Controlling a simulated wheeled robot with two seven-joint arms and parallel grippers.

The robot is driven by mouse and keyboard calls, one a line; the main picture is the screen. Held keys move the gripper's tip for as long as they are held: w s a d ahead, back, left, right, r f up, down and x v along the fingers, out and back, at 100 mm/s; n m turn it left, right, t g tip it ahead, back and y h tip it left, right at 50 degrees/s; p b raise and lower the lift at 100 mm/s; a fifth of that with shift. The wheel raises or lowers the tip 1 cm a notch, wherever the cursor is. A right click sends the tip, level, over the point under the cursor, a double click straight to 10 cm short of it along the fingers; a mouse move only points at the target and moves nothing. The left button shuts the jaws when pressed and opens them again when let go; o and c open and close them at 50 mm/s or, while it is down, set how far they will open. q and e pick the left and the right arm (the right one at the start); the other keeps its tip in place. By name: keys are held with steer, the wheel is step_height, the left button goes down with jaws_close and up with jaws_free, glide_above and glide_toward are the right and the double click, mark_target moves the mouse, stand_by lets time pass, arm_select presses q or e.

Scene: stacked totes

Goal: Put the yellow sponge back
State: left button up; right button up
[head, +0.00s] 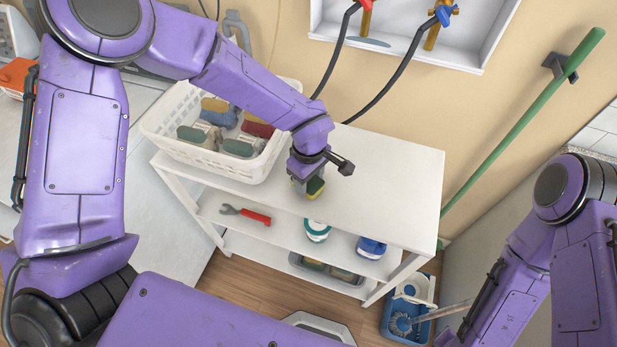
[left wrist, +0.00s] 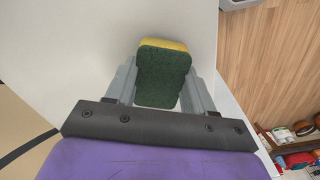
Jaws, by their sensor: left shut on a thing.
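The yellow sponge (head: 315,188) has a dark green scouring side. In the head view it is at my left gripper (head: 306,180), over the front part of the white shelf unit's top. In the left wrist view the green face of the sponge (left wrist: 163,78) fills the space between the two grey fingers of my left gripper (left wrist: 162,88), with a yellow edge beyond it. The gripper is shut on it. I cannot tell whether the sponge touches the shelf top. My right arm shows at the right, but its gripper is not in view.
A white basket (head: 190,150) with several items stands at the left of the shelf top (head: 385,175); the right part is clear. A red-handled wrench (head: 246,215) and two containers sit on the middle shelf. A tray (head: 330,272) is lower. A blue bucket (head: 408,310) stands on the floor.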

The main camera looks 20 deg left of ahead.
arm_select(q)
steer(key=shift+f, duration=0.2)
steer(key=shift+f, duration=0.1)
steer(key=o, duration=0.9)
steer(key=shift+o, duration=0.2)
step_height(320, 180, up, 12)
steer(key=shift+b, duration=0.45)
steer(key=shift+a, duration=0.1)
